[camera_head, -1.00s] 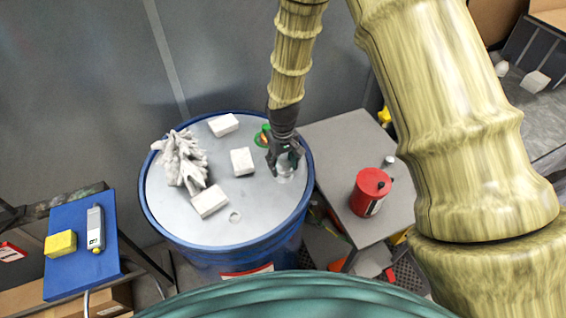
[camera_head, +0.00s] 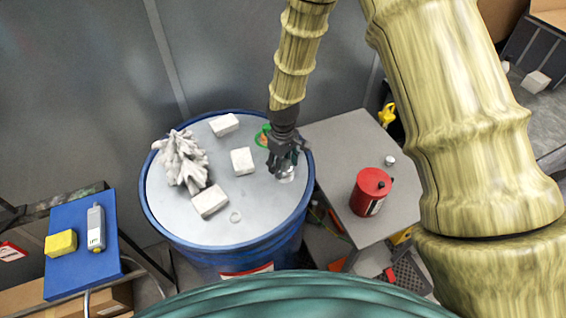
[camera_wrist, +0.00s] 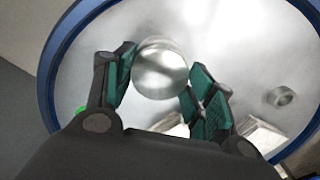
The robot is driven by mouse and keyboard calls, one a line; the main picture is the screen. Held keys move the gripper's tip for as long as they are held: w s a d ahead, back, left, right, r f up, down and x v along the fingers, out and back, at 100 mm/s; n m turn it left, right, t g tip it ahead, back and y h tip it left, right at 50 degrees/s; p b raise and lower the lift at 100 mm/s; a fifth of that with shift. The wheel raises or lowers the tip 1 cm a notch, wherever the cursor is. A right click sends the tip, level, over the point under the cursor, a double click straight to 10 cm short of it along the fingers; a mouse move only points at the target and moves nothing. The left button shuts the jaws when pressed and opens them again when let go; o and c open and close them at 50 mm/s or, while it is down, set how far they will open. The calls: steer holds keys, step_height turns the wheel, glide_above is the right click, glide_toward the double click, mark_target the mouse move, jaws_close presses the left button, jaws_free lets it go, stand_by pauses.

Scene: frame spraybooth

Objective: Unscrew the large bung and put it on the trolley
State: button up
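The blue drum (camera_head: 145,205) has a grey lid (camera_head: 215,160). The large bung (camera_head: 287,176) is a shiny round metal piece near the lid's right edge. It also shows in the wrist view (camera_wrist: 160,68). My gripper (camera_head: 284,164) points down over it. Its green-padded fingers stand on either side of the bung, close to its edges. They look open, and I cannot tell whether either pad touches. The fingers partly hide the bung in the head view. The trolley (camera_head: 335,135) is the grey table right of the drum.
On the lid are several white blocks (camera_head: 242,161), a crumpled white piece (camera_head: 183,160), a green ring (camera_head: 263,136) and a small ring (camera_head: 235,217). The trolley holds a red can (camera_head: 371,191) and a small metal piece (camera_head: 389,160). Its front left top is bare.

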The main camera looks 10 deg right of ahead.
stand_by(0.3)
steer(key=m, duration=0.6)
steer(key=shift+m, duration=0.4)
steer(key=m, duration=0.3)
steer(key=shift+w, duration=0.1)
steer(key=m, duration=0.4)
steer(key=shift+d+m, duration=0.1)
steer(key=shift+m, duration=0.2)
steer(key=m, duration=0.6)
steer(key=shift+d+m, duration=0.1)
steer(key=shift+m, duration=0.2)
steer(key=m, duration=0.5)
steer(key=shift+m, duration=0.8)
steer(key=shift+c, duration=0.2)
